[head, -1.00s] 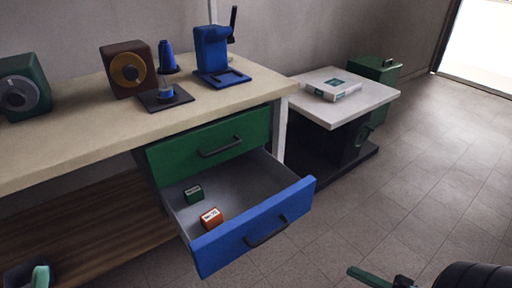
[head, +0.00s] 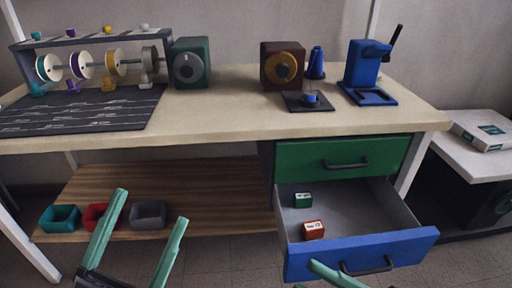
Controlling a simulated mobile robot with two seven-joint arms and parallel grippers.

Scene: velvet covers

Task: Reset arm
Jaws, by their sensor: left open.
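My left gripper (head: 151,206) shows at the lower left of the head view. Its two green fingers stand wide apart with nothing between them, in front of the bench's lower shelf. Of my right gripper, a green finger (head: 336,275) shows at the bottom edge, in front of the blue drawer (head: 405,248). The rest of it is cut off, so I cannot tell whether it is open or shut. The blue drawer is pulled out and holds a green box (head: 303,200) and a red-orange box (head: 313,230).
The workbench (head: 225,118) carries a spool rack (head: 95,42), a dark mat (head: 80,112), a green device (head: 190,62), a brown device (head: 283,65) and a blue press (head: 367,70). Small bins (head: 148,214) sit on the lower shelf (head: 220,195). A white side table (head: 480,148) stands right.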

